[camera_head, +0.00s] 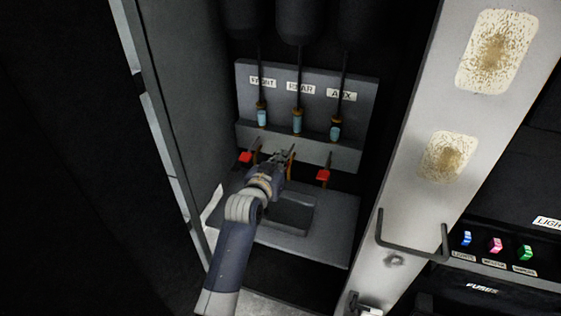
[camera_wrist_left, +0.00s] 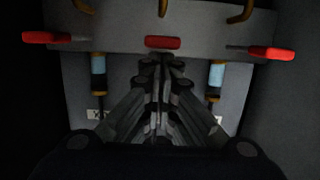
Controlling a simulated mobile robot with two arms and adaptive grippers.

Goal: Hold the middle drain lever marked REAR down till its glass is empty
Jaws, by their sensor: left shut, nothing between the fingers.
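The label REAR (camera_head: 300,88) marks the middle of three sight glasses on a grey panel. The REAR glass (camera_head: 297,121) shows bluish liquid between brass-coloured ends. My left gripper (camera_head: 286,153) is shut and empty, below that glass and in front of the middle lever. The middle lever's red handle is hidden behind the gripper in the head view. In the left wrist view the middle red handle (camera_wrist_left: 162,42) lies just beyond the closed fingertips (camera_wrist_left: 161,62); I cannot tell whether they touch. The middle glass is hidden behind the fingers there. My right gripper is not in view.
The FRONT lever (camera_head: 246,157) and AUX lever (camera_head: 323,176) have red handles close on either side. The FRONT glass (camera_head: 262,118) and AUX glass (camera_head: 335,131) show blue too. A recessed grey tray (camera_head: 330,240) lies below. Cabinet walls enclose the space on both sides.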

